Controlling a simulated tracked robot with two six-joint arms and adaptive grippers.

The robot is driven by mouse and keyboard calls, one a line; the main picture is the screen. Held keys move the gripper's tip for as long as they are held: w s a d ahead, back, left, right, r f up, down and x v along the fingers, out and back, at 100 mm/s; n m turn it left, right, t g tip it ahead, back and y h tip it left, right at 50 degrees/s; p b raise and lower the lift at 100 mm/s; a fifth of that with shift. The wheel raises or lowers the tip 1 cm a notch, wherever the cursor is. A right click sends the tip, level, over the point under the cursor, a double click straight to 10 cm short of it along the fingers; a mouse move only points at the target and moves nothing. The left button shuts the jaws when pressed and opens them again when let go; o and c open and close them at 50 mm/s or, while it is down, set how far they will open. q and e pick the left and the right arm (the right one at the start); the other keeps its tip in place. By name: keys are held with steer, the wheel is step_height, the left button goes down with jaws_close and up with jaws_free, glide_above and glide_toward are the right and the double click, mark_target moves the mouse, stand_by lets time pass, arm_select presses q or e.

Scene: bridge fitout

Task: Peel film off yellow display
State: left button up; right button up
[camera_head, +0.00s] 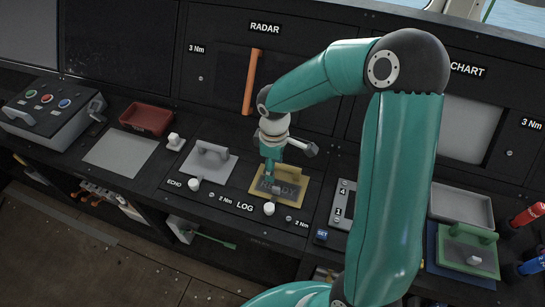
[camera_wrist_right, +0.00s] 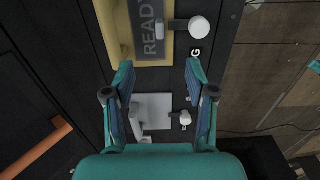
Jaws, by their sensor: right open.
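The yellow display (camera_head: 287,197) sits in the dark console above the LOG label, with a yellow handle-like bar along its far edge. Its dark grey face reads READY and also shows in the right wrist view (camera_wrist_right: 152,45). A small pale tab (camera_wrist_right: 159,29) lies at the face's edge on the knob side; I cannot tell the film's outline from the face. My right gripper (camera_head: 269,181) is open and empty over the display's left part. In the wrist view its fingertips (camera_wrist_right: 159,67) are apart on either side of the display's near end. My left gripper is not in view.
A grey plate with a handle (camera_head: 208,163) lies left of the display. White knobs (camera_head: 269,209) stand along the console's front edge. A red tray (camera_head: 147,119) and a button box (camera_head: 50,108) are farther left. An orange bar (camera_head: 251,82) stands behind. A green handled block (camera_head: 467,250) is at right.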

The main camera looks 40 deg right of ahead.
mark_target(274, 187)
step_height(274, 187, down, 3)
steer(key=shift+s+r, duration=0.1)
step_height(274, 187, down, 9)
steer(key=b, duration=0.6)
steer(key=shift+r, duration=0.1)
jaws_close()
